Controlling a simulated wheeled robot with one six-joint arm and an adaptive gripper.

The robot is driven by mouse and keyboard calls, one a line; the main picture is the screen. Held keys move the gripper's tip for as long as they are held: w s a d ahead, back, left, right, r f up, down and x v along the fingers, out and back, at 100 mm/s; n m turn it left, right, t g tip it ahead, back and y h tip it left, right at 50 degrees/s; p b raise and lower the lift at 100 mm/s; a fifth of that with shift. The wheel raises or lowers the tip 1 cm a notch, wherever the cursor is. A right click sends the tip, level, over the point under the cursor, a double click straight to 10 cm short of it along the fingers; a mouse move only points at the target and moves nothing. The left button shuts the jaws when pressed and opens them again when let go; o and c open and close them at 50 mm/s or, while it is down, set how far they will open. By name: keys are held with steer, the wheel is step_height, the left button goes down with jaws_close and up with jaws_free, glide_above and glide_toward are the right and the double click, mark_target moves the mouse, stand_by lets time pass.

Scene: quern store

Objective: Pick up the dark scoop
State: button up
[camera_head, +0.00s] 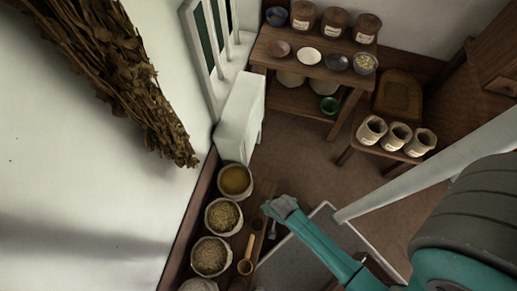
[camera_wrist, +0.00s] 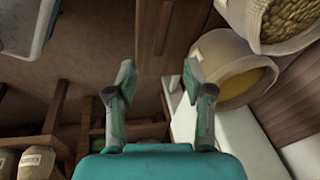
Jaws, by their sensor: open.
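A small dark shape (camera_head: 257,224) lies on the narrow wooden surface beside the sacks in the head view. It may be the dark scoop, but it is too small to be sure. A light wooden scoop (camera_head: 247,258) with a pale handle lies just nearer on the same surface. My gripper (camera_head: 280,207) is a little to the right of and beyond the dark shape. In the wrist view my gripper (camera_wrist: 158,78) is open, with nothing between its fingers. No scoop can be made out clearly in that view. The wooden surface (camera_wrist: 160,40) shows beyond the fingertips.
Several open sacks stand along the left wall, among them a yellow-filled sack (camera_head: 236,180) and a grain sack (camera_head: 223,216). A grey-rimmed tray (camera_head: 323,211) is beside my arm. A shelf table (camera_head: 287,63) with jars and bowls stands behind, with open floor before it.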

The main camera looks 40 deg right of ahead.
mark_target(260, 213)
steer(key=w+f+g, duration=0.1)
steer(key=f, duration=0.1)
steer(key=w+f+m+g, duration=0.1)
steer(key=f, duration=0.2)
steer(key=w+f+m+g, duration=0.1)
steer(key=w+f, duration=0.1)
steer(key=f, duration=0.1)
steer(key=shift+f, duration=0.15)
steer(key=shift+s+a+f, duration=0.1)
steer(key=shift+a+f, duration=0.1)
steer(key=shift+f, duration=0.8)
steer(key=shift+s+a+f, duration=0.1)
steer(key=shift+a+f, duration=0.1)
steer(key=shift+f, duration=1.45)
jaws_close()
